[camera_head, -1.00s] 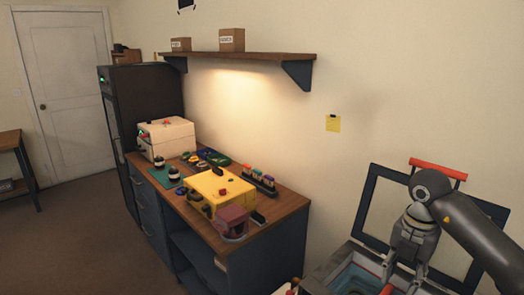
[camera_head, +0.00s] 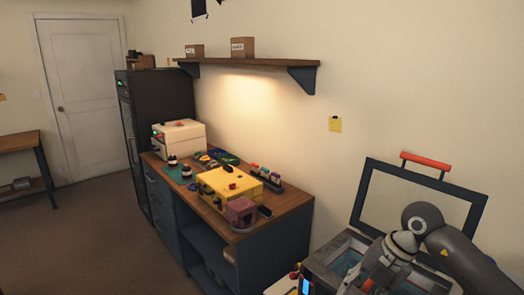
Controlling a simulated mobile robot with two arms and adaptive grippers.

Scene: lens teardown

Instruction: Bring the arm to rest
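My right arm comes in from the lower right over an open basin machine (camera_head: 330,262). Its gripper (camera_head: 368,284) points down and to the left, low at the bottom edge of the picture. The fingertips are too small and dark to tell whether they are open or shut, and I see nothing held. My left arm and gripper are not in view.
The basin's framed lid (camera_head: 367,195) with a red handle (camera_head: 426,160) stands open behind my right arm. A workbench (camera_head: 285,205) holds a yellow box (camera_head: 228,184), a cream machine (camera_head: 180,136) and small parts. A shelf (camera_head: 255,62) hangs above. Floor (camera_head: 85,235) at left is clear.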

